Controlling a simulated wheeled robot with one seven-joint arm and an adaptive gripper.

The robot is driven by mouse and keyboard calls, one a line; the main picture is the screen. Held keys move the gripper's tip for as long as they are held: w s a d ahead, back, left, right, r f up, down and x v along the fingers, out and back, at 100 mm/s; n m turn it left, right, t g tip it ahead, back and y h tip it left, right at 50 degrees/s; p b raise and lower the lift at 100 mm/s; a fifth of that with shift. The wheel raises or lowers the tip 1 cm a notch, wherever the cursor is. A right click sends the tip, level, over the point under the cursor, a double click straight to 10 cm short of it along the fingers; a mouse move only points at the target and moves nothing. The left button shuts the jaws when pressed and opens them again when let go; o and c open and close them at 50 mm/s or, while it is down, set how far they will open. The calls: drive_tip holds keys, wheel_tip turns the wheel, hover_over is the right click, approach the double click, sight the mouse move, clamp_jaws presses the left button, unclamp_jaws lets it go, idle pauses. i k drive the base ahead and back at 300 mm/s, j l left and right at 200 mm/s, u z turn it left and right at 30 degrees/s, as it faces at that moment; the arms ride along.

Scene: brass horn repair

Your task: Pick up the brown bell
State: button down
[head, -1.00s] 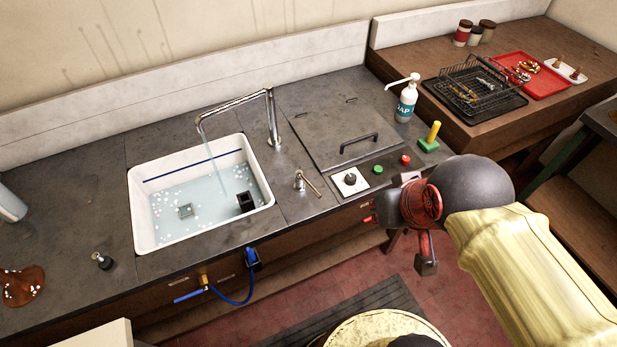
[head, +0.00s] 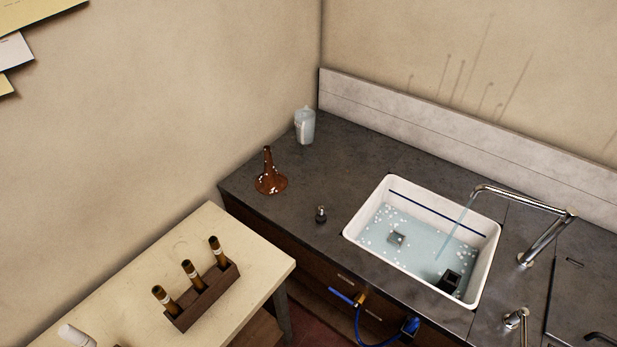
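The brown bell (head: 270,178) stands upright on its wide flared end on the dark counter, left of the sink, with its narrow neck pointing up. White foam-like flecks dot its flared part. It stands apart from the things around it. My gripper is not in the head view now.
A clear plastic jug (head: 305,125) stands behind the bell near the wall corner. A small dark knob-like thing (head: 321,214) is between bell and sink (head: 349,232), which holds water. A pale table (head: 262,263) with a wooden rack (head: 205,297) stands front left. Counter around the bell is clear.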

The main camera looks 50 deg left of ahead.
sight(273, 181)
drive_tip(key=u, duration=2.25)
